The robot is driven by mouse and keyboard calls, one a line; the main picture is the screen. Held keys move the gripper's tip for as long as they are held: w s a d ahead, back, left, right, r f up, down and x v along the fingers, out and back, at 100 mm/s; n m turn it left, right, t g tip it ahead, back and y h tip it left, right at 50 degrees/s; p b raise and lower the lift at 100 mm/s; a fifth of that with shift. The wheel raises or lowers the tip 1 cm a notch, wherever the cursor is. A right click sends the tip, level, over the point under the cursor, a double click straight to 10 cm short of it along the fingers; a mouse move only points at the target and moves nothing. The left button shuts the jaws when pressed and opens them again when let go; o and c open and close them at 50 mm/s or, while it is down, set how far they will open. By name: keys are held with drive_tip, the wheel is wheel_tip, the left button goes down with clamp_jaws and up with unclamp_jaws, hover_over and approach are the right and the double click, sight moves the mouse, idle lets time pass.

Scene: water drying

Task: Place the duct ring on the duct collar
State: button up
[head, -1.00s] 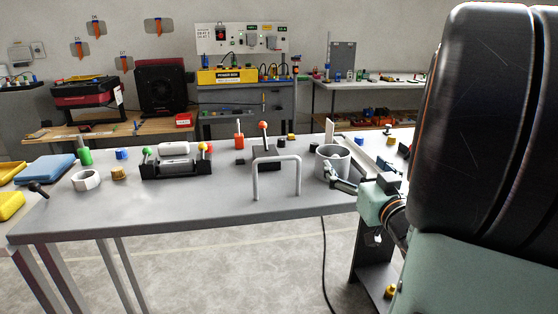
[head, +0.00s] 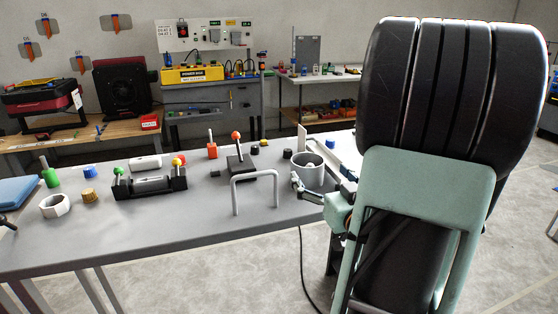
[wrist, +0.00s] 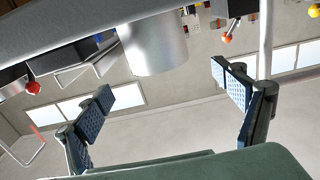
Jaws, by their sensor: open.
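A grey open-topped cylinder (head: 308,179) stands upright at the right of the workbench; something pale shows inside it. A white, thick-walled ring (head: 55,206) lies on the bench's left part. I cannot tell for certain which of these is the duct ring or the duct collar. My gripper (head: 301,188) is at the near side of the cylinder, close to its wall. In the wrist view, my gripper (wrist: 163,85) is open, with two blue-padded fingers apart and nothing held; the cylinder (wrist: 153,48) shows beyond the fingertips. Whether they touch it is unclear.
A grey U-shaped handle (head: 254,178) stands left of my gripper. A black lever block (head: 240,167) is behind it, and a black holder with a cylinder (head: 150,187) is farther left. The bench's front middle (head: 160,235) is clear.

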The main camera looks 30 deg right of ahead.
sight(311, 165)
drive_tip(key=shift+b+x, duration=0.45)
drive_tip(key=shift+x, duration=0.75)
drive_tip(key=b+x, duration=0.1)
drive_tip(key=x, duration=0.3)
drive_tip(key=shift+w+f, duration=0.2)
drive_tip(key=shift+w, duration=0.1)
drive_tip(key=shift+w+d+r, duration=0.1)
drive_tip(key=shift+w+d, duration=0.1)
drive_tip(key=shift+w, duration=0.35)
drive_tip(key=c, duration=1.4)
drive_tip(key=shift+r, duration=0.1)
